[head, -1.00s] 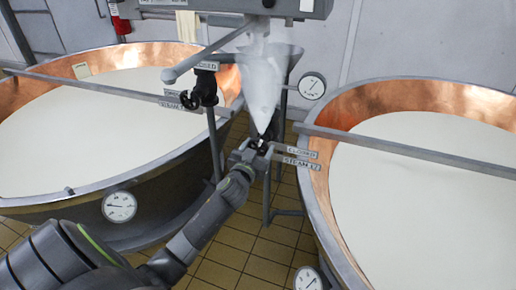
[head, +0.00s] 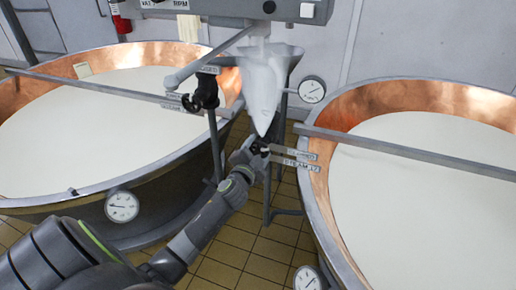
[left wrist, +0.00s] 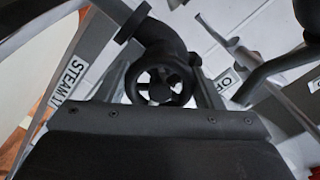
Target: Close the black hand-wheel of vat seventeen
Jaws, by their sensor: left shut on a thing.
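The black hand-wheel (head: 262,149) of vat seventeen sits on a pipe between the two vats, at the left end of the tags reading CLOSED (head: 302,155) and STEAM 17. My left gripper (head: 254,150) reaches it from the lower left and is shut on its rim. In the left wrist view the spoked wheel (left wrist: 161,84) lies between the two fingers, with its black valve body behind it. The STEAM 17 tag (left wrist: 68,75) shows at left there, and part of an O-lettered tag (left wrist: 228,82) at right. My right gripper is not in view.
A second black hand-wheel (head: 204,93) with its own tags stands at the left vat (head: 50,198). The right vat (head: 318,195) and its crossbar are close on the right.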

